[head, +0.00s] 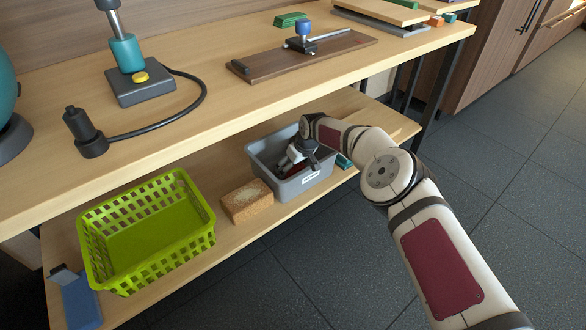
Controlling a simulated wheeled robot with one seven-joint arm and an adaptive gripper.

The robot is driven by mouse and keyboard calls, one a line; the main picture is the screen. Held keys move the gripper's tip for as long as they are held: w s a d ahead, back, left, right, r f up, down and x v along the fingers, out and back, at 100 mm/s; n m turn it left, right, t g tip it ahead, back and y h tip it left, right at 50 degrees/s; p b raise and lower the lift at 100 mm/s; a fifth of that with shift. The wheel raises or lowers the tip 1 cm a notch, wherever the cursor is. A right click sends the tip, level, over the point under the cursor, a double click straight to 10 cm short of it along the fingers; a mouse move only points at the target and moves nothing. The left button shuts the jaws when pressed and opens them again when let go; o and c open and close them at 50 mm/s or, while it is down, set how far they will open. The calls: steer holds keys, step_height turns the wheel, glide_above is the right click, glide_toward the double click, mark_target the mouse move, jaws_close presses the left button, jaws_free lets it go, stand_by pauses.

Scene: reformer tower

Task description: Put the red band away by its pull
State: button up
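A grey bin (291,190) with a small white label stands on the lower shelf, right of the middle. My arm reaches in from the right, and my gripper (289,160) points down into this bin. Its fingers are small and partly hidden by the wrist and the bin's walls. A small dark red patch shows low in the bin beside the fingers; I cannot tell whether it is the red band or whether the fingers hold it. No pull can be made out.
On the lower shelf (235,247) stand a tan sponge-like block (246,201), an empty green basket (205,237) and a blue item (79,303). The upper bench top (230,112) overhangs the shelf, carrying a teal device (127,53) and a clamp board (270,68). Open floor lies right.

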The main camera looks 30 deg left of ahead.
stand_by(0.3)
steer(key=o, duration=1.1)
steer(key=shift+f, duration=0.1)
steer(key=shift+r, duration=0.3)
steer(key=p+v, duration=0.3)
steer(key=v, duration=0.4)
steer(key=shift+d, duration=0.1)
